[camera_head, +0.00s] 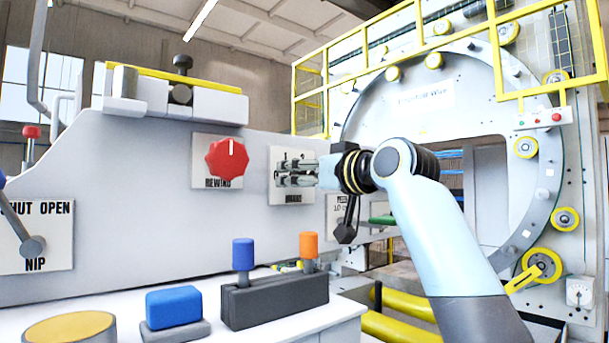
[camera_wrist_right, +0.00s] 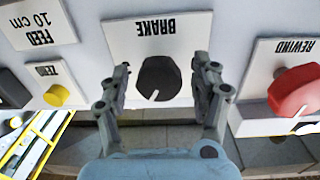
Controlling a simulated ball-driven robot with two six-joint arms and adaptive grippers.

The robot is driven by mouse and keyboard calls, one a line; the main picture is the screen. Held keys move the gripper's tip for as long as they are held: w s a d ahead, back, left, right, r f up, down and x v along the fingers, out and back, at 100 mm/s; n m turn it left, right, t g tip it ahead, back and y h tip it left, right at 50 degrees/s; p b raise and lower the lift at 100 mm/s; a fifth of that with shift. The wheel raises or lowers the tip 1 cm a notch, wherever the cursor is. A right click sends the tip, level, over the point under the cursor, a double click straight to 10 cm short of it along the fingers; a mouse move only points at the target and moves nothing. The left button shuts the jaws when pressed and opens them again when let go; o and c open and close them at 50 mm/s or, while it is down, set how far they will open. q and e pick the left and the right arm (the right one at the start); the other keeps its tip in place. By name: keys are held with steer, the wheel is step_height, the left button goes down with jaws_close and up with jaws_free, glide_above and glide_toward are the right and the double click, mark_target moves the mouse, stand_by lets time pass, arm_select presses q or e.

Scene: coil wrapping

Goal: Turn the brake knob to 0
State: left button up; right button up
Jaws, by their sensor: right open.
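The brake knob (camera_wrist_right: 158,79) is a dark, many-sided knob with a white pointer line. It sits on a white plate (camera_wrist_right: 185,30) marked BRAKE, upside down in the right wrist view. My right gripper (camera_wrist_right: 163,88) is open, with one finger on each side of the knob; I cannot tell whether they touch it. In the head view the right gripper (camera_head: 290,174) is in front of the brake plate (camera_head: 292,198) and hides the knob. The left gripper is not clearly seen in the head view. The scale numbers are not readable.
A red REWIND knob (camera_head: 227,160) is left of the brake plate. A NIP lever (camera_head: 33,246) is at far left. A blue button (camera_head: 173,306) and a block (camera_head: 275,299) with blue and orange levers stand on the white console below.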

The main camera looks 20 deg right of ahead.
steer(key=c, duration=1.2)
steer(key=shift+n, duration=0.4)
steer(key=n+b, duration=0.2)
steer(key=n, duration=0.3)
steer(key=shift+d+f+n+b, duration=0.1)
steer(key=shift+n+b, duration=0.2)
steer(key=n+b, duration=0.2)
steer(key=n, duration=0.3)
steer(key=shift+n, duration=0.3)
steer(key=n+b, duration=0.3)
steer(key=n, duration=0.3)
steer(key=shift+w+n+y, duration=0.1)
steer(key=shift+n+y, duration=0.2)
steer(key=shift+n, duration=0.1)
steer(key=n+b, duration=0.2)
steer(key=n, duration=0.3)
steer(key=shift+n+b, duration=0.3)
